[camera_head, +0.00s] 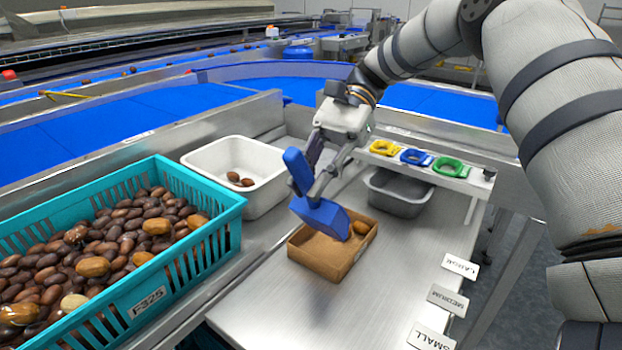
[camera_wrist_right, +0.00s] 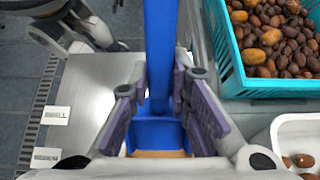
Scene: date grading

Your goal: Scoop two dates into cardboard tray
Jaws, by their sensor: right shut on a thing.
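My right gripper (camera_head: 318,178) is shut on the handle of a blue scoop (camera_head: 322,216). In the right wrist view the gripper (camera_wrist_right: 168,105) has its purple-lined fingers on both sides of the blue scoop handle (camera_wrist_right: 158,50). The scoop's head is over the cardboard tray (camera_head: 327,259), tilted downward. One or two brown dates (camera_head: 360,228) show in the tray at its right side, by the scoop's edge. The teal crate (camera_head: 170,290) at left is full of brown dates (camera_head: 110,240). My left gripper is not in view.
A white bin (camera_head: 270,190) with a few dates stands behind the crate. A grey bin (camera_head: 400,195) sits under a rack with yellow, blue and green rings (camera_head: 416,158). Size labels (camera_head: 447,299) lie at the steel table's right edge. The table front is clear.

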